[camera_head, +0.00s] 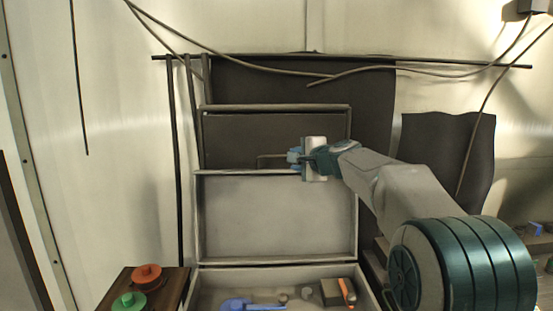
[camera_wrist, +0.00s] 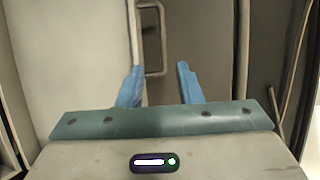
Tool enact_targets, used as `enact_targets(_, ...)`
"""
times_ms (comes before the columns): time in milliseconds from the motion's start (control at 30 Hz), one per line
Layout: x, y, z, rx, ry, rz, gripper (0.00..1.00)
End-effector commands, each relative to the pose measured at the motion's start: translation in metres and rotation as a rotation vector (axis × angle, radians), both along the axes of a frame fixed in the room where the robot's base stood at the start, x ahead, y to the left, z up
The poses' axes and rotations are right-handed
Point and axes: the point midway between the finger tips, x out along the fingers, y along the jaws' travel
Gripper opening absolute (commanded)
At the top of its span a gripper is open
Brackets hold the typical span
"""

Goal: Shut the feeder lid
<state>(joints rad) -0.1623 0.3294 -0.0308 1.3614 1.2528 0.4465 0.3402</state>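The feeder is a grey open-topped box (camera_head: 205,292) at the bottom centre of the head view. A pale framed panel, apparently its lid (camera_head: 275,218), stands upright at the back of the box, so the feeder is open. A thin bracket handle (camera_head: 272,156) shows just above that panel's top edge; it also shows in the wrist view (camera_wrist: 163,45). My gripper (camera_head: 293,157) is at the handle's right end, its blue fingers apart. In the wrist view, the handle lies ahead between the spread fingertips (camera_wrist: 159,66). I cannot tell whether either finger touches it.
Inside the box lie a blue tool (camera_head: 250,305), a dark block (camera_head: 331,292) and an orange-handled item (camera_head: 347,292). A wooden stand with orange (camera_head: 147,273) and green (camera_head: 129,302) knobs is left. Dark panels (camera_head: 300,90) stand behind. Cables (camera_head: 250,62) hang above.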

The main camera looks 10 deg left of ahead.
Motion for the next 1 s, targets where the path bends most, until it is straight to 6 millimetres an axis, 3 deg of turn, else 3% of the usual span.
enact_targets(267,0.021,0.012,-0.002,0.013,0.001,-0.004,0.32)
enact_targets(1000,0.105,0.066,-0.026,0.011,0.0,-0.004,0.32)
